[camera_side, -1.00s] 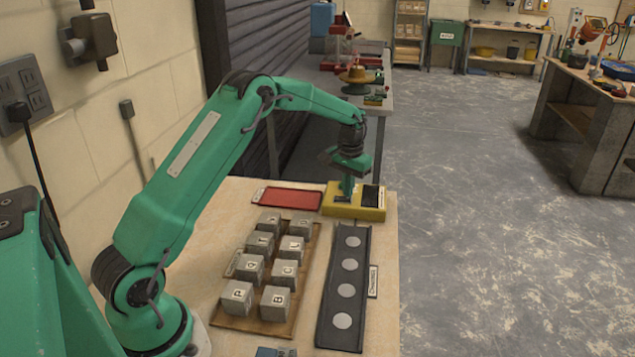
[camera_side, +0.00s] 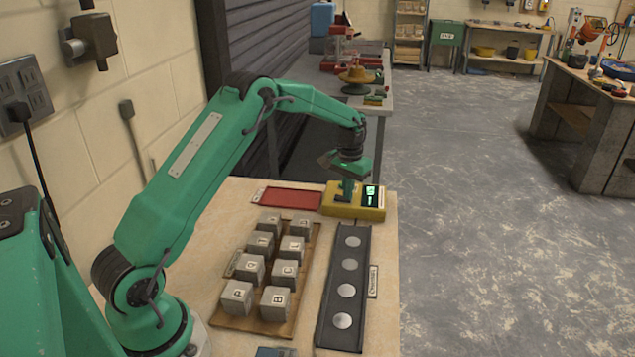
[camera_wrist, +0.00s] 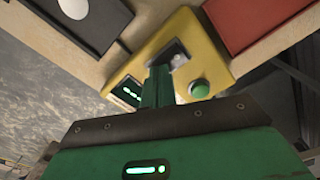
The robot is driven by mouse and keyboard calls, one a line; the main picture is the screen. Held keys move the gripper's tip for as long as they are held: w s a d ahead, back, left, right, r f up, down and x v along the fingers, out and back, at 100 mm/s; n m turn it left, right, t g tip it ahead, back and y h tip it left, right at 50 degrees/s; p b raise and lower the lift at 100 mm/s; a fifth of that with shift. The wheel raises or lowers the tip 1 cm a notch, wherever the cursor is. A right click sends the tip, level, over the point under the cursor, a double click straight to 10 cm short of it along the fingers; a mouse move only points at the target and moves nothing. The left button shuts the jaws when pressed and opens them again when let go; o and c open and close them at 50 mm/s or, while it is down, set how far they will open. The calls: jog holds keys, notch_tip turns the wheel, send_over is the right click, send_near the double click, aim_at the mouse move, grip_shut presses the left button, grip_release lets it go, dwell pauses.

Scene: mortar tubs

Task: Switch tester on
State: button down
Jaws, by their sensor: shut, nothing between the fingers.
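The yellow tester (camera_side: 345,210) sits at the far end of the wooden table. Its small dark screen (camera_side: 372,195) shows lit green marks; the screen also glows in the wrist view (camera_wrist: 127,92). My gripper (camera_side: 346,190) is shut and empty, pointing down with its fingertips at the tester's top. In the wrist view my gripper's fingers (camera_wrist: 158,85) cover part of the tester (camera_wrist: 205,45), beside a round green button (camera_wrist: 199,89). A dark recess with a grey part (camera_wrist: 178,60) shows just past the fingertips. Whether the fingertips touch the tester is hidden.
A red tray (camera_side: 290,198) lies left of the tester. Several grey lettered cubes (camera_side: 263,295) stand on a wooden board in front. A black rack with several pale discs (camera_side: 345,300) lies to their right. A wall is at left; open floor is at right.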

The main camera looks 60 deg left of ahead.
jog(key=shift+r, duration=0.1)
notch_tip(320, 180, up, 7)
dwell(1.0)
dwell(0.3)
jog(key=s+d+r+m+t, duration=0.1)
jog(key=s+d+r, duration=0.4)
jog(key=s+r, duration=0.2)
jog(key=s+d+r+t, duration=0.2)
jog(key=s+d+r, duration=0.3)
jog(key=s+r, duration=0.25)
jog(key=s+d+f+m+t, duration=0.1)
jog(key=s+d, duration=0.1)
jog(key=s, duration=0.7)
jog(key=s+d+m+t, duration=0.1)
jog(key=s+d, duration=0.2)
jog(key=s, duration=0.7)
jog(key=shift+s+d+f+t, duration=0.15)
jog(key=shift+d+f+t, duration=0.15)
jog(key=shift+d+f, duration=0.05)
